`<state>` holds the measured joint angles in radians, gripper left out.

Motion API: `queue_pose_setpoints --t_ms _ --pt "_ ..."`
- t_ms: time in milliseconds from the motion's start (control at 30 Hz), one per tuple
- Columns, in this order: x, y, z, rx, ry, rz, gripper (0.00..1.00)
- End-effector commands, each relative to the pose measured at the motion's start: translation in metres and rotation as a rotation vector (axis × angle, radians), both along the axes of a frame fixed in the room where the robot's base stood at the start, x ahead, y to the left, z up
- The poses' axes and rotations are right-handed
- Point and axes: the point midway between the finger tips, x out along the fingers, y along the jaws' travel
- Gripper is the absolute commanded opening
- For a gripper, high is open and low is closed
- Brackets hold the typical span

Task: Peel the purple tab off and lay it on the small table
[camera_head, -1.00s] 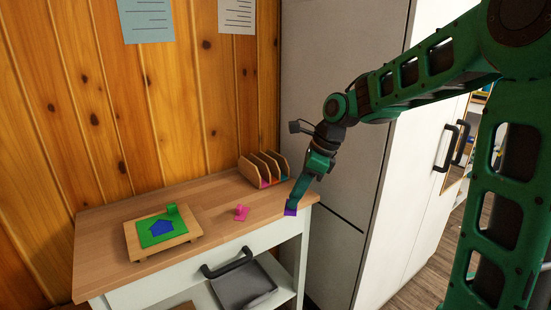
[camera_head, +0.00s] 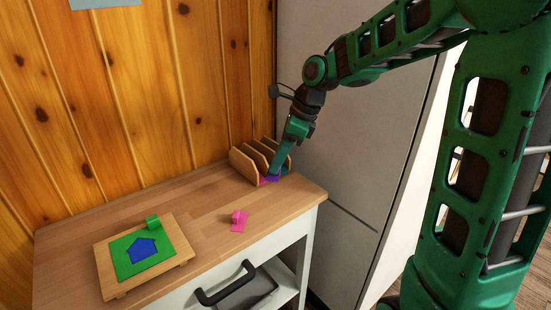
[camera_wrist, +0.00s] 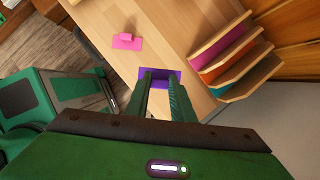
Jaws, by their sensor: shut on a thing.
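My gripper (camera_wrist: 160,84) is shut on the purple tab (camera_wrist: 161,74), a flat piece between its fingertips in the wrist view. In the head view the purple tab (camera_head: 271,179) shows at the fingertips, near the front of the wooden rack. The small table (camera_head: 190,196) has a light wood top and a white frame with a dark handle. The tab is over the table's right part; I cannot tell whether it touches the top. A green sheet (camera_head: 122,262) with a blue house shape (camera_head: 142,249) and an upright green tab lies on a wooden board (camera_head: 180,246).
A pink tab piece (camera_head: 238,221) lies on the table between board and rack. The wooden rack (camera_head: 243,166) holds coloured sheets, pink, orange and teal in the wrist view. A grey cabinet (camera_head: 345,150) stands to the right. Bare tabletop lies around the pink piece.

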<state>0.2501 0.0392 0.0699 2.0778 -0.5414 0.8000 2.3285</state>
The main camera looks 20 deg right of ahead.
Motion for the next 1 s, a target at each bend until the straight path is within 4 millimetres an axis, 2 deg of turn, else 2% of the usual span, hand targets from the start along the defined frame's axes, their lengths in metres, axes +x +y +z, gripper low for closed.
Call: queue_pose_setpoints --t_ms 200,367,1000 --pt "0.0 -0.001 0.0 0.007 0.005 -0.013 0.0" --pt "0.0 -0.001 -0.007 0.008 0.006 -0.015 0.0" --pt "0.0 -0.001 -0.059 0.008 0.007 -0.013 0.0"
